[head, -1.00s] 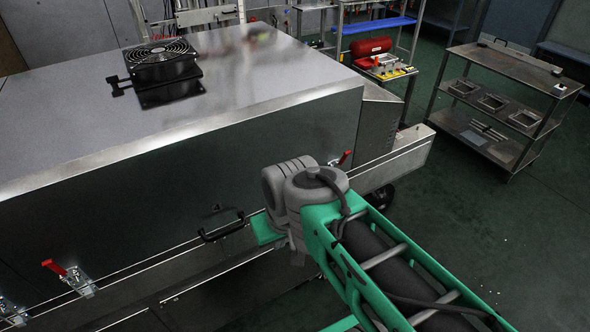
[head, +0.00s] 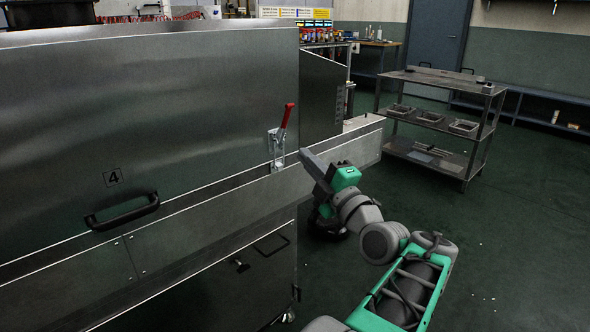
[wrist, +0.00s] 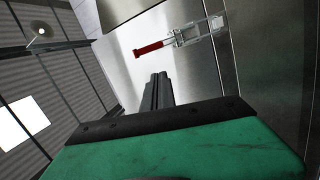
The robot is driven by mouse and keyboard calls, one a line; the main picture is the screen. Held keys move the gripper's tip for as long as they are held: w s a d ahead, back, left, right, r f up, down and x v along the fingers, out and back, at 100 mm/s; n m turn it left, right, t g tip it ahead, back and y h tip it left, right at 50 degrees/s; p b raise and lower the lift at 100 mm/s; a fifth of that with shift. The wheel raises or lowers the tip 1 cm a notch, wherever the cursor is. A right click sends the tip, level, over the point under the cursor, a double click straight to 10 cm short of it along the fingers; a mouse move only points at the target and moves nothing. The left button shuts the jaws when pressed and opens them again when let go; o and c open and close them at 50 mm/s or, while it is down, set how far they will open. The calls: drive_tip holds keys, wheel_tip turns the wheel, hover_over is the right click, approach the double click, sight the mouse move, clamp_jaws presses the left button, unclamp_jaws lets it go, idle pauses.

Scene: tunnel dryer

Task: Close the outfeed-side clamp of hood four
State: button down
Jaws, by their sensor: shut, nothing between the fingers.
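Hood four (head: 150,110) is the large steel cover at left, marked with a 4 (head: 113,177) above a black handle (head: 122,213). A toggle clamp with a red-gripped lever (head: 287,116) sits near its right end. The lever points up and leans slightly right. The same clamp's red grip (wrist: 148,48) and metal linkage (wrist: 193,33) show in the wrist view. Whether its hook is engaged I cannot tell. My gripper (head: 305,156) is shut and empty, just right of and below the clamp base. Its closed fingers (wrist: 158,90) appear apart from the lever in the wrist view.
A ledge (head: 225,193) runs below the hood and carries on right. A steel shelf cart (head: 440,125) with trays stands at back right. The green floor between the cart and my arm is clear.

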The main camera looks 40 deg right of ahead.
drive_tip(key=s+d, duration=0.2)
drive_tip(key=s, duration=0.1)
drive_tip(key=t+p, duration=0.1)
drive_tip(key=p, duration=1.1)
approach(288, 115)
drive_tip(key=w+r, duration=0.2)
drive_tip(key=shift+h, duration=0.4)
drive_tip(key=w, duration=0.2)
drive_tip(key=w+d, duration=0.1)
drive_tip(key=w, duration=0.1)
drive_tip(key=shift+w+r, duration=0.15)
drive_tip(key=shift+r, duration=0.05)
